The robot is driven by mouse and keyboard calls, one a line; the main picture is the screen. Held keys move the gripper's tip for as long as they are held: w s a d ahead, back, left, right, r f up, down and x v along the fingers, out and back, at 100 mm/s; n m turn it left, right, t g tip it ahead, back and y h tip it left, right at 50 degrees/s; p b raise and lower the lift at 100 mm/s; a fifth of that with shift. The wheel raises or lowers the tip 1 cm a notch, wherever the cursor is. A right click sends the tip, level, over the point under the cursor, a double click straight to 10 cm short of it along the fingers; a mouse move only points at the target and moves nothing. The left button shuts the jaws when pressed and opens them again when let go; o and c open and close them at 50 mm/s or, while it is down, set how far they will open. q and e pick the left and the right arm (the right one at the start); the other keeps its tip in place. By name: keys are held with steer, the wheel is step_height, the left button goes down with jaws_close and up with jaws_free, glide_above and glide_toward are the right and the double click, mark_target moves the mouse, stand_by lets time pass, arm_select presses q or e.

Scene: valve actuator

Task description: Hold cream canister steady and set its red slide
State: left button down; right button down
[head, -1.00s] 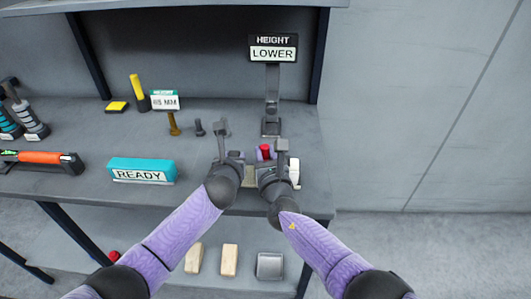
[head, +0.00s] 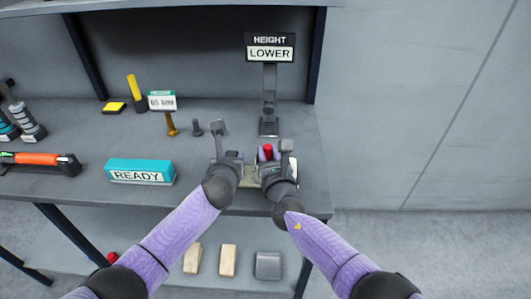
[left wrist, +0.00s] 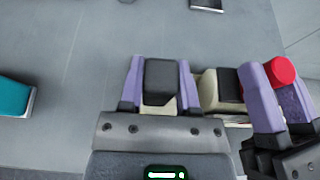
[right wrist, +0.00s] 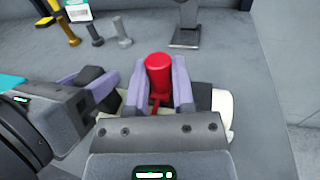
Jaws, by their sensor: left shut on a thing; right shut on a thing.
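The cream canister (right wrist: 226,104) lies on the workbench near its front right edge, mostly hidden by my grippers; cream parts also show in the left wrist view (left wrist: 207,88). My left gripper (left wrist: 160,80) is shut on a dark block-like part at the canister's left end. My right gripper (right wrist: 160,75) is shut on the red slide (right wrist: 159,72), whose round red top stands up between the fingers. The red top also shows in the head view (head: 268,151) and the left wrist view (left wrist: 281,70). The two grippers are side by side, close together.
A sign reading HEIGHT LOWER (head: 270,47) stands on a post behind the canister. A teal READY block (head: 140,171) lies to the left. A lower shelf holds wooden blocks (head: 228,260).

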arm_select(q)
steer(key=shift+s+f, duration=0.1)
steer(key=shift+f, duration=0.25)
arm_select(e)
steer(key=shift+c, duration=2.3)
jaws_free()
steer(key=shift+s+f, duration=0.15)
steer(key=shift+s, duration=0.15)
steer(key=v, duration=1.1)
steer(key=shift+s+d, duration=0.2)
steer(key=shift+s, duration=0.1)
arm_select(q)
steer(key=shift+c, duration=1.6)
jaws_free()
steer(key=shift+o, duration=0.4)
steer(key=shift+r, duration=0.2)
arm_select(e)
steer(key=shift+w, duration=0.1)
